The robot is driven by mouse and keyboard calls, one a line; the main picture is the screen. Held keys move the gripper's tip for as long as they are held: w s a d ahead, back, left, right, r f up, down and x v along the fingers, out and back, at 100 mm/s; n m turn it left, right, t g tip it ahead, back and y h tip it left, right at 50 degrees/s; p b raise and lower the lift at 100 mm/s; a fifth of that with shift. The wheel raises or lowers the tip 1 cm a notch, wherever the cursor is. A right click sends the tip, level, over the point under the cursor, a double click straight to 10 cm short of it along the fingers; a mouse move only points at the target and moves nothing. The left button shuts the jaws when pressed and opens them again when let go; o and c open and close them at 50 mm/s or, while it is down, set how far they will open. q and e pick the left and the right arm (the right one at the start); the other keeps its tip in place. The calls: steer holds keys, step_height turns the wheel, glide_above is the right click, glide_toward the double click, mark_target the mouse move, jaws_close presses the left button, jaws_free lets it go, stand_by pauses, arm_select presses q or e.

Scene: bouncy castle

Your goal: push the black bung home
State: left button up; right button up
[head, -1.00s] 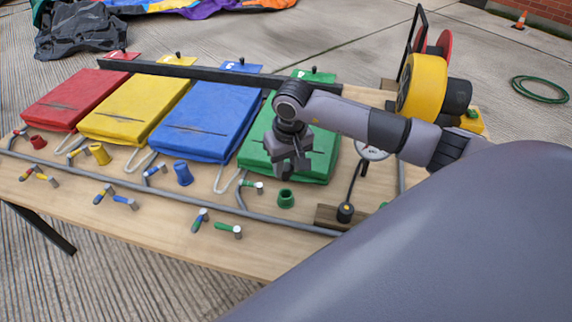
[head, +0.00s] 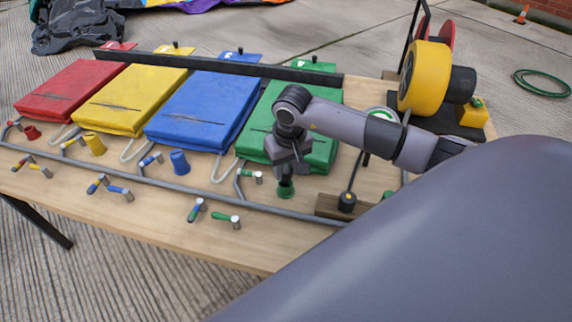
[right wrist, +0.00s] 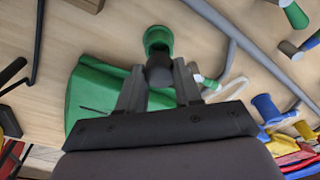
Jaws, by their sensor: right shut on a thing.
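The black bung (right wrist: 160,73) shows dark between the fingertips of my right gripper in the right wrist view. My right gripper (head: 286,176) is shut on it and points down in the head view. Directly below is a small green collar (head: 286,190) on the board, in front of the green bag (head: 270,145). The collar's round opening (right wrist: 158,40) shows just beyond the bung in the right wrist view. I cannot tell whether the bung touches the collar or is in it; the fingers hide it in the head view. My left gripper is not in view.
Blue (head: 179,163), yellow (head: 94,144) and red (head: 32,132) collars stand to the left. A grey pipe (head: 165,187) runs along the board with colored-handled valves. A yellow drum (head: 424,77) stands at the right. A black bar (head: 215,67) crosses behind the bags.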

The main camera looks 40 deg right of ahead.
steer(key=shift+b, duration=0.4)
stand_by(0.8)
steer(key=shift+f, duration=0.1)
steer(key=shift+f+b, duration=0.4)
steer(key=shift+b, duration=0.15)
steer(key=shift+f+b, duration=0.15)
steer(key=shift+b, duration=0.2)
stand_by(0.5)
steer(key=shift+f+b, duration=0.35)
steer(key=shift+b, duration=0.05)
stand_by(0.6)
steer(key=shift+f+b, duration=0.15)
steer(key=shift+b, duration=0.2)
steer(key=shift+f+b, duration=0.45)
steer(key=shift+f, duration=0.1)
